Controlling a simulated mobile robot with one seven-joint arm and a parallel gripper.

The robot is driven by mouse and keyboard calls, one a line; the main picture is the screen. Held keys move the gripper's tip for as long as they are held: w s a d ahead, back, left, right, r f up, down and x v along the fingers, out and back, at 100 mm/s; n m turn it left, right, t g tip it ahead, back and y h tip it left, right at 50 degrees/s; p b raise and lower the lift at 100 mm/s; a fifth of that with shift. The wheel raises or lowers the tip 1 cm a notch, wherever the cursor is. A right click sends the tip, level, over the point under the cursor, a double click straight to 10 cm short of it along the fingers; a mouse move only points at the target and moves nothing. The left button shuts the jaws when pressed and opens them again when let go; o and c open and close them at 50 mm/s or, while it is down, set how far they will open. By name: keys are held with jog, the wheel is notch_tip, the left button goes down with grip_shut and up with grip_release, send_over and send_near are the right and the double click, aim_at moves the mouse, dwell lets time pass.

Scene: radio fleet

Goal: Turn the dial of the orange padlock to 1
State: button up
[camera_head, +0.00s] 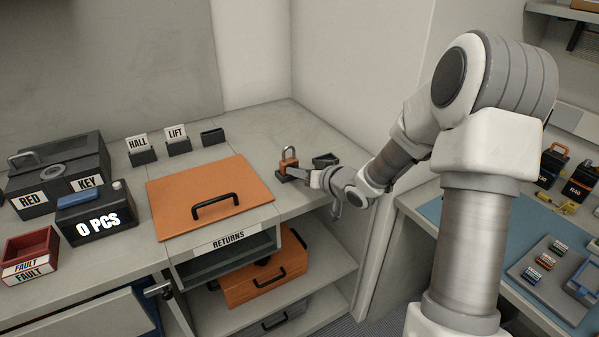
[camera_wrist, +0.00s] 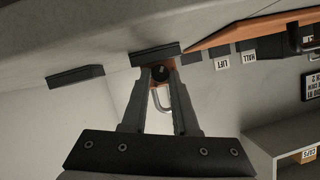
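The orange padlock (camera_head: 288,162) stands upright on a small dark base on the bench, with its grey shackle on top. In the wrist view the picture is turned over, and the padlock's dark round dial (camera_wrist: 160,74) lies between my fingertips. My gripper (camera_head: 306,174) reaches in from the right at the padlock's front. In the wrist view the two fingers (camera_wrist: 160,80) stand on either side of the dial, with little or no gap. I cannot tell whether they press on it. The dial's marks are too small to read.
A small dark tray (camera_head: 326,159) lies just right of the padlock. An orange panel with a black handle (camera_head: 215,206) lies left of it. HALL (camera_head: 139,144) and LIFT (camera_head: 177,134) card holders stand farther back. A wall (camera_head: 350,90) rises behind.

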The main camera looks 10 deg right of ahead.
grip_shut()
jog(key=shift+f+b, duration=0.1)
jog(key=shift+b, duration=0.4)
jog(key=n+h+b, duration=0.1)
jog(key=b, duration=0.1)
jog(key=n+b, duration=0.2)
jog(key=b, duration=0.1)
jog(key=shift+a+f+h+b, duration=0.1)
jog(key=shift+a+h+b, duration=0.15)
jog(key=shift+h+b, duration=0.15)
jog(key=shift+s+n+t+h+b, duration=0.1)
jog(key=shift+n+t+h+b, duration=0.3)
jog(key=shift+b, duration=0.7)
jog(key=shift+r, duration=0.25)
jog(key=shift+o, duration=1.8)
grip_release()
jog(key=shift+s, duration=0.1)
